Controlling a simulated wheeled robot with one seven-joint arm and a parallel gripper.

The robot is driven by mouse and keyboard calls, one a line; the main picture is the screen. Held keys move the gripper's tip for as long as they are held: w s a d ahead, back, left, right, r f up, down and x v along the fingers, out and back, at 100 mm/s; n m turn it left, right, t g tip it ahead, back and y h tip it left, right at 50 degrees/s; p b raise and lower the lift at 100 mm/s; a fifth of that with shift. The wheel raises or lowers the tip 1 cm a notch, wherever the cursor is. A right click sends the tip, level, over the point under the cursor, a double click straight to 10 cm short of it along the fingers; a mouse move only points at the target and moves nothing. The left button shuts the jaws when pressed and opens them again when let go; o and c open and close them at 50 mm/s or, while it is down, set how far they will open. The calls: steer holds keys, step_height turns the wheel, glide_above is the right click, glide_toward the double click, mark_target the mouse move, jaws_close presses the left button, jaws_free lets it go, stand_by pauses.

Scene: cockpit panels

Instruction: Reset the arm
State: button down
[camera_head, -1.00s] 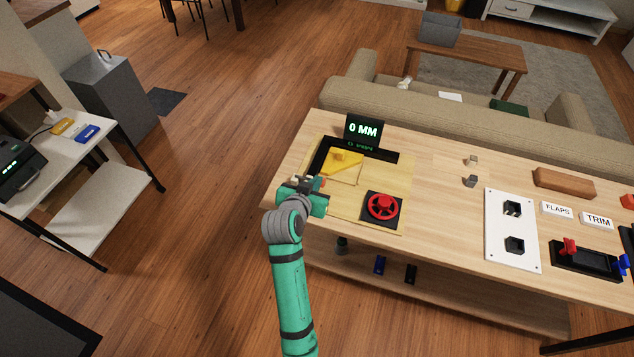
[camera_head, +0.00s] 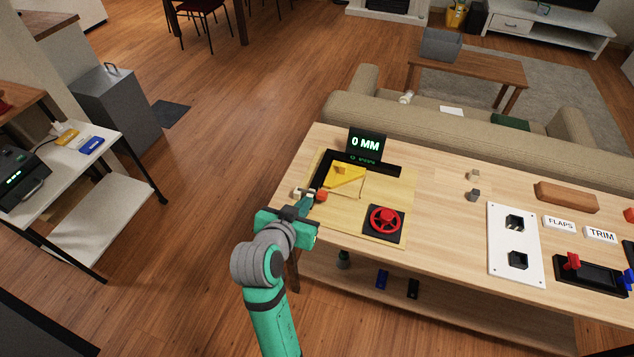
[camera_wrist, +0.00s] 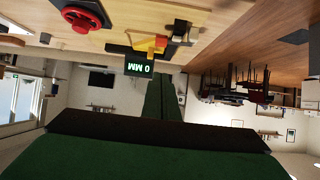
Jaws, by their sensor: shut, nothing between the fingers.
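My green arm reaches up from the bottom of the head view. My gripper (camera_head: 306,204) is at the left front corner of the wooden table, by the yellow mechanism's board (camera_head: 385,183). Its fingers are shut and empty. In the wrist view the shut fingers (camera_wrist: 165,90) point toward the upside-down table, with the display beside their tips. A small red knob (camera_head: 321,196) and a pale piece (camera_head: 298,192) show near the fingertips; I cannot tell whether they touch. The display (camera_head: 365,145) reads 0 MM.
A red handwheel (camera_head: 385,220) sits on the board's front right. A white socket plate (camera_head: 516,243), FLAPS and TRIM labels, and a red and blue lever unit (camera_head: 596,272) stand further right. A white side table (camera_head: 85,160) is at left. Open floor (camera_head: 215,190) lies between the tables.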

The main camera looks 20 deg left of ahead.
steer(key=s+d+f+n+t+y, duration=0.1)
steer(key=s+d+f, duration=0.3)
steer(key=s+f, duration=0.2)
steer(key=s+d+f+y, duration=0.1)
steer(key=s+d+f, duration=0.3)
steer(key=s+f, duration=0.25)
steer(key=s+d+r+t+h, duration=0.1)
steer(key=s+d, duration=0.4)
steer(key=s, duration=0.4)
steer(key=s+d+r+m+t+h, duration=0.1)
steer(key=s+d, duration=0.4)
steer(key=s, duration=0.5)
steer(key=shift+d+r, duration=0.3)
steer(key=shift+r, duration=0.4)
steer(key=shift+s, duration=0.1)
